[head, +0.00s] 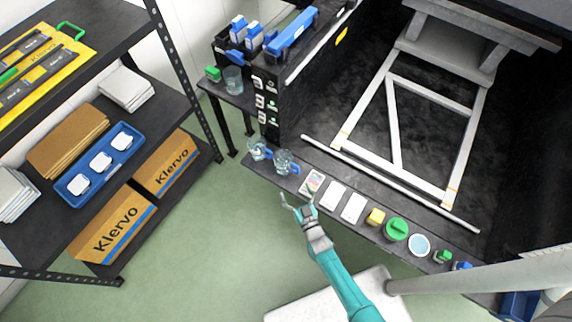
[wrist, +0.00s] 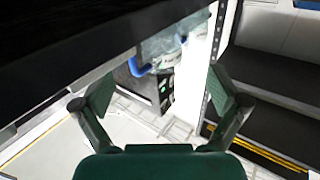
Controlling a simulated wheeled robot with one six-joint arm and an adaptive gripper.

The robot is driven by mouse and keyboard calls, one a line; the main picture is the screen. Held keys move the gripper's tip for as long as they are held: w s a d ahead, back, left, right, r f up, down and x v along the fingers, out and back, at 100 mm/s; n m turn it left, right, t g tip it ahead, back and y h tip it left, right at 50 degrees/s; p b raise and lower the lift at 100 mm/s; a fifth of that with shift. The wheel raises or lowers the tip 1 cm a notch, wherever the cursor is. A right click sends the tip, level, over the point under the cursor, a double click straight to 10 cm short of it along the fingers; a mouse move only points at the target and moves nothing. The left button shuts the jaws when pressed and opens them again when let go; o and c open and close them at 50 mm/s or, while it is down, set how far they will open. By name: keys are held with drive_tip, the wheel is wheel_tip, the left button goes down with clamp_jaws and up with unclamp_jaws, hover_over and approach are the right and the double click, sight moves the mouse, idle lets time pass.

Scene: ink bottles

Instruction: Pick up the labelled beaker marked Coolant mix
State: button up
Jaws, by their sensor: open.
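Two clear beakers with blue handles, the left beaker (head: 257,149) and the right beaker (head: 284,162), stand side by side at the left end of the black ledge. A third clear beaker (head: 233,80) stands farther back on a side shelf. The labels are too small to read, so I cannot tell which is marked Coolant mix. My gripper (head: 297,202) is open and empty, just off the ledge's front edge, nearer the right beaker. In the wrist view, clear glass with a blue handle (wrist: 139,68) shows beyond my gripper (wrist: 162,85), partly cut by the dark ledge.
Along the ledge (head: 335,217) lie a printed card (head: 311,184), white cards (head: 332,195), a yellow block (head: 376,217), a green round item (head: 397,229) and a white-blue disc (head: 419,245). A shelf rack (head: 165,91) stands left. The green floor (head: 215,235) between is clear.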

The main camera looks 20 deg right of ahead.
sight(286, 171)
drive_tip(key=w, duration=1)
drive_tip(key=shift+r, duration=0.1)
drive_tip(key=c, duration=1.4)
